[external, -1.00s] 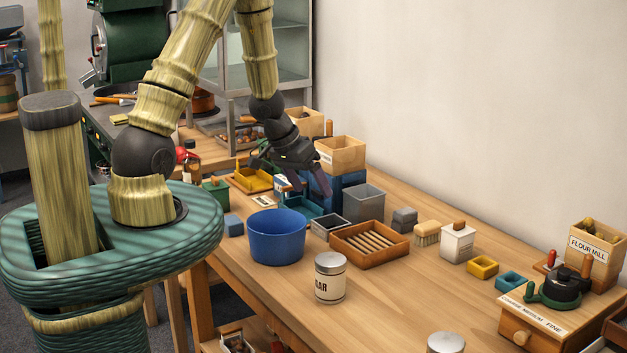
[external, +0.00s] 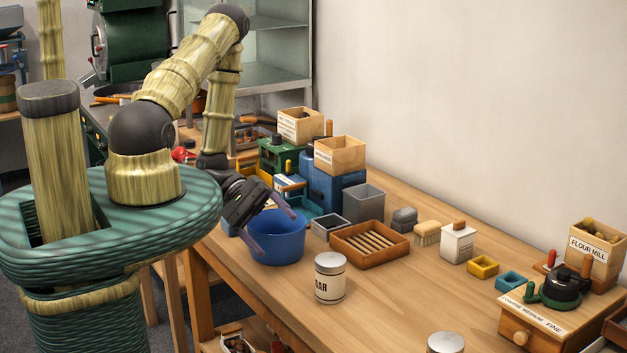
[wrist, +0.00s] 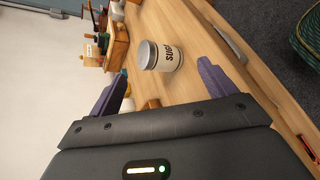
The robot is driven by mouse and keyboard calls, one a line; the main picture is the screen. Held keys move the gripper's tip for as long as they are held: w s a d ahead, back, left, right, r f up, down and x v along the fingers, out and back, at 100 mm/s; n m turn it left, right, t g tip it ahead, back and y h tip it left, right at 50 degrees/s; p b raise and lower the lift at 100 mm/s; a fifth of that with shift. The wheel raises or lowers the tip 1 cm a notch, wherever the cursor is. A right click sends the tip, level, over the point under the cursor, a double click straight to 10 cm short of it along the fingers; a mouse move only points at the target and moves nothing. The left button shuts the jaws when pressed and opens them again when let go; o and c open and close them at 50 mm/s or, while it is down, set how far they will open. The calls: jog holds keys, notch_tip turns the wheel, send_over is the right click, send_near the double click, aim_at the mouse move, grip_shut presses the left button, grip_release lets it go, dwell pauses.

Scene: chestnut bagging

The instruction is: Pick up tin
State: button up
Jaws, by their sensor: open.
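A cream tin (external: 330,282) with a grey lid and a dark "SUGAR" label stands upright near the front edge of the wooden table, right of the blue tub. In the wrist view the tin (wrist: 165,57) lies ahead of the fingers, between their lines and apart from them. My gripper (external: 270,227) is open and empty. In the external view it overlaps the blue tub (external: 276,247), left of the tin and higher in the picture. Its two purple fingers also show in the wrist view (wrist: 160,82).
A wooden slatted tray (external: 369,252) is behind the tin. Another lidded tin (external: 445,343) is cut off at the bottom edge. Small boxes, a brush (external: 427,233) and a flour mill (external: 560,290) line the back and right.

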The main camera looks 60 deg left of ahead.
jog(key=s+f+n+t+b, duration=0.2)
jog(key=f+n+t+b, duration=0.1)
jog(key=n, duration=0.5)
jog(key=s+f+n+t+h+b, duration=0.1)
jog(key=f+n+t+b, duration=0.2)
jog(key=n+t, duration=0.2)
jog(key=n, duration=0.3)
jog(key=shift+s+d+f+h+b, duration=0.2)
jog(key=shift+s+f+h+b, duration=0.1)
jog(key=shift+s+f+b, duration=0.1)
jog(key=shift+d, duration=0.1)
send_near(330, 278)
jog(key=w+d, duration=0.1)
jog(key=w, duration=0.2)
jog(key=w+d, duration=0.1)
jog(key=w, duration=0.1)
jog(key=shift+w+d+f+b, duration=0.15)
jog(key=shift+d+f+b, duration=0.15)
jog(key=shift+d, duration=0.1)
jog(key=shift+r, duration=0.1)
